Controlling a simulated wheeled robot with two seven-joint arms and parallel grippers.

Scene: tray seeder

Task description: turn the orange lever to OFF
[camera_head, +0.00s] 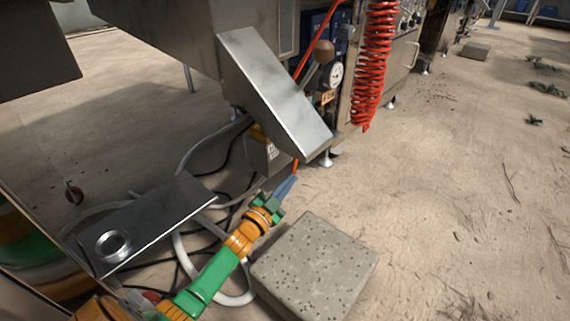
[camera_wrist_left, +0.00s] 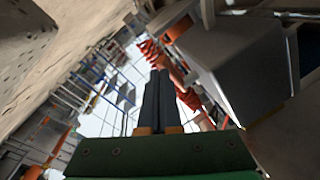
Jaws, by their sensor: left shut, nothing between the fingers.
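My left gripper (camera_head: 290,180) reaches in low from the left, beside a pale block, with its dark fingers shut and empty. In the left wrist view the same shut fingers (camera_wrist_left: 160,78) point up the middle. A small orange piece (camera_head: 295,166) shows just above the fingertips, below the slanted metal plate (camera_head: 275,90). It may be the lever, but most of it is hidden, and I cannot tell its position or whether the fingers touch it. My right gripper is not in view.
A pale speckled block (camera_head: 315,268) lies right of my left gripper. A steel plate with a round cup (camera_head: 150,222) is at left, with hoses and cables beneath. A red coiled hose (camera_head: 374,60) hangs by a gauge (camera_head: 335,74). The sandy floor at right is mostly clear.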

